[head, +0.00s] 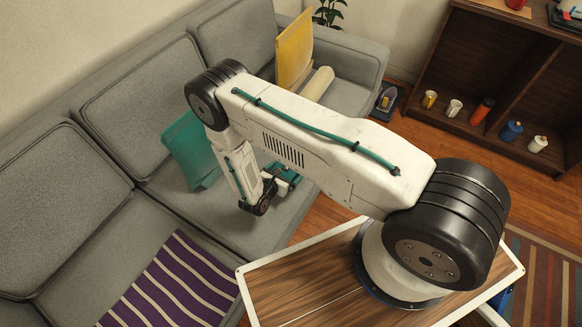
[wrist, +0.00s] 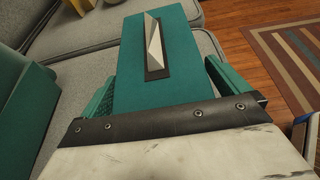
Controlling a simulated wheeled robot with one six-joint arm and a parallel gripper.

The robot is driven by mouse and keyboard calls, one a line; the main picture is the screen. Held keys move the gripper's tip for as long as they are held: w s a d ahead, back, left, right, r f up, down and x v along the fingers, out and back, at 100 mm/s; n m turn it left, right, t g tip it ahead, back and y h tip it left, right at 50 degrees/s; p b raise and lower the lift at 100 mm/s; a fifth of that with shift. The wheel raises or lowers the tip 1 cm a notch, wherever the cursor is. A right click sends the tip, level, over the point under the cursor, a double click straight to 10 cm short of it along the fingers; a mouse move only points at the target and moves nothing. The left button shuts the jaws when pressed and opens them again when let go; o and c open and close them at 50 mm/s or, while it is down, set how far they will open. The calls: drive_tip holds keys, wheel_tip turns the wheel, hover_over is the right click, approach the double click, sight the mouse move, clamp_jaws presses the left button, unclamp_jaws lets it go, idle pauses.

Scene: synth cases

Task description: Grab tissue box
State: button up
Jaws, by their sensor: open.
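The tissue box is teal with a dark slot and a pale tissue standing out of it. In the wrist view the tissue box (wrist: 190,75) lies ahead of my gripper (wrist: 163,78), on or just above the grey sofa seat. One teal finger shows on each side of the box's near part. My gripper is open, and I cannot tell whether either finger touches the box. In the head view my arm reaches over the sofa and hides most of the box; small teal parts show near the wrist.
The grey sofa (head: 70,170) carries a teal cushion (head: 190,150), a yellow cushion (head: 294,50), a cream roll (head: 317,83) and a purple striped blanket (head: 180,280). A dark shelf (head: 480,60) with cups and bottles stands at right. A striped rug (wrist: 290,55) lies on the wooden floor.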

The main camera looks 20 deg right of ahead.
drive_tip(key=shift+w+d+f, duration=0.1)
drive_tip(key=shift+w+d, duration=0.05)
drive_tip(key=shift+d, duration=0.15)
drive_tip(key=c, duration=0.9)
drive_tip(key=shift+c, duration=0.2)
